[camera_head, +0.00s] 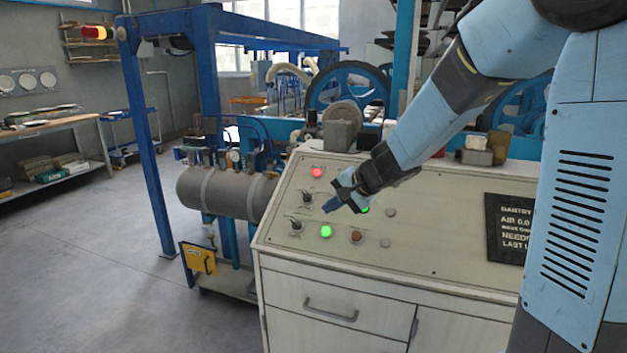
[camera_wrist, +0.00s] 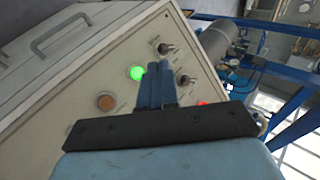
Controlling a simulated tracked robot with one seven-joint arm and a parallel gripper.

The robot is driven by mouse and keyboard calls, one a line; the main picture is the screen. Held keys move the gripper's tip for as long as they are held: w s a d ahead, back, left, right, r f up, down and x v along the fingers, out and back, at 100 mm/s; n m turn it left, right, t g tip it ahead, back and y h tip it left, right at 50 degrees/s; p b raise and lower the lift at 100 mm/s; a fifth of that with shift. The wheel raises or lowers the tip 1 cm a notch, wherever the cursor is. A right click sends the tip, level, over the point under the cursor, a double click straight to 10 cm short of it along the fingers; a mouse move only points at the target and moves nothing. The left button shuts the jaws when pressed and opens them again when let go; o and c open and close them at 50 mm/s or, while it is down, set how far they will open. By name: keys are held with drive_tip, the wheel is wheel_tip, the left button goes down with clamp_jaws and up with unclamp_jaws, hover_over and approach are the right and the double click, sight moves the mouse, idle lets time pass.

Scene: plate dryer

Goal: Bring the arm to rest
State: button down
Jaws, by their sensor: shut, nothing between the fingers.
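My arm, light blue and dark grey, reaches from the right of the head view over a slanted control panel (camera_head: 440,235). My gripper (camera_head: 331,206) is shut and empty, its blue fingers just in front of the panel's left part. In the wrist view the shut fingers (camera_wrist: 155,72) point at the panel face, beside a lit green button (camera_wrist: 137,73). In the head view that green button (camera_head: 326,231) is below the gripper. A lit red lamp (camera_head: 317,172) is above it. A second green light (camera_head: 365,210) is partly hidden behind my gripper. I cannot tell whether the fingers touch the panel.
Two black switches (camera_head: 307,197) (camera_head: 296,225) stick out left of the gripper. A brown button (camera_head: 356,236) is to the lower right. A dark sign (camera_head: 510,228) is on the panel's right. A grey tank (camera_head: 225,193) and blue frame (camera_head: 150,140) stand left. Floor at far left is clear.

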drive_tip(key=s+d+r+n+h, duration=0.3)
drive_tip(key=s+d, duration=0.6)
drive_tip(key=s, duration=0.5)
drive_tip(key=s+d+r+n+h, duration=0.2)
drive_tip(key=s+d+r+h, duration=0.2)
drive_tip(key=s+d, duration=0.5)
drive_tip(key=s+r, duration=0.2)
drive_tip(key=s, duration=0.2)
drive_tip(key=shift+s+d+r+n, duration=0.15)
drive_tip(key=shift+s+r+n, duration=0.15)
drive_tip(key=shift+s+n, duration=0.1)
idle(4.9)
